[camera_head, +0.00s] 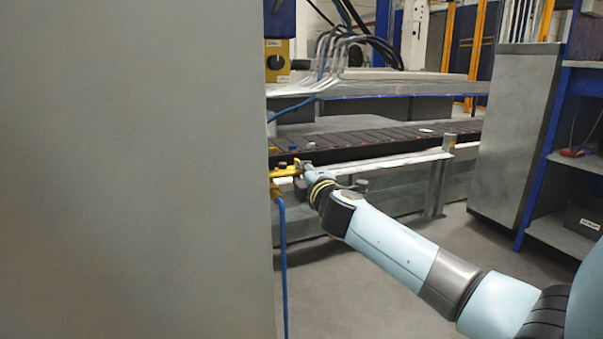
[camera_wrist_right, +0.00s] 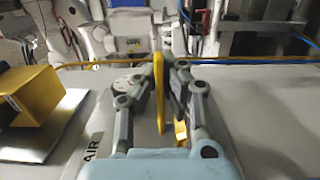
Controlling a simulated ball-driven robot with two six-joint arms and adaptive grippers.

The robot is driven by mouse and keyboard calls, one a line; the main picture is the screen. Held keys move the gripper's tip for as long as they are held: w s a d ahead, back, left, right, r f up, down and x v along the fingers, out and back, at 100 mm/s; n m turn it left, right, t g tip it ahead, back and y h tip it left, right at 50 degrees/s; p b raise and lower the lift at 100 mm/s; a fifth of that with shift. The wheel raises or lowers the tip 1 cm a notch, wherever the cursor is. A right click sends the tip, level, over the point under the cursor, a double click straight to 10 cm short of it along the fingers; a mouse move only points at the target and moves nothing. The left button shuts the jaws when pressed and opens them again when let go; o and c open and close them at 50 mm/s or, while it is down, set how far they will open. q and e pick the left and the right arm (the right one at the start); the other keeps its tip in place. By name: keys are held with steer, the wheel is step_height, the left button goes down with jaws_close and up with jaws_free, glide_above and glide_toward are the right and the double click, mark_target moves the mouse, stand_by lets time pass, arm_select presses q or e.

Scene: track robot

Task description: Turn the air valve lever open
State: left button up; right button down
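The yellow air valve lever (camera_head: 285,172) sticks out past the right edge of a large grey cabinet panel in the head view. A blue hose (camera_head: 283,265) hangs below it. My right gripper (camera_head: 303,168) is at the lever, its arm reaching in from the lower right. In the right wrist view the yellow lever (camera_wrist_right: 158,85) stands between the fingers of my right gripper (camera_wrist_right: 161,72). The fingers lie close on both sides and appear shut on it. Another yellow part (camera_wrist_right: 181,133) shows behind the right finger. My left gripper is not in view.
The grey panel (camera_head: 130,170) fills the left of the head view. A dark conveyor (camera_head: 380,140) runs behind the lever. A grey cabinet (camera_head: 515,135) and shelves (camera_head: 570,160) stand right.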

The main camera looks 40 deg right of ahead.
arm_select(q)
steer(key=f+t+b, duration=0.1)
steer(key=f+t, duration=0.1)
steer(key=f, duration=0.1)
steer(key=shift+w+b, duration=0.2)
steer(key=shift+b, duration=0.1)
arm_select(e)
steer(key=m+g+h, duration=0.1)
steer(key=s+m+h, duration=0.1)
steer(key=h, duration=0.1)
steer(key=s+a+m+g+h, duration=0.1)
steer(key=h, duration=0.1)
steer(key=shift+s+m+g, duration=0.2)
steer(key=shift+m+g, duration=0.1)
steer(key=shift+m, duration=0.1)
steer(key=c, duration=1.4)
jaws_free()
steer(key=shift+a, duration=0.1)
steer(key=shift+c, duration=0.2)
steer(key=v, duration=1.2)
steer(key=shift+w+a+f, duration=0.1)
steer(key=shift+f, duration=0.05)
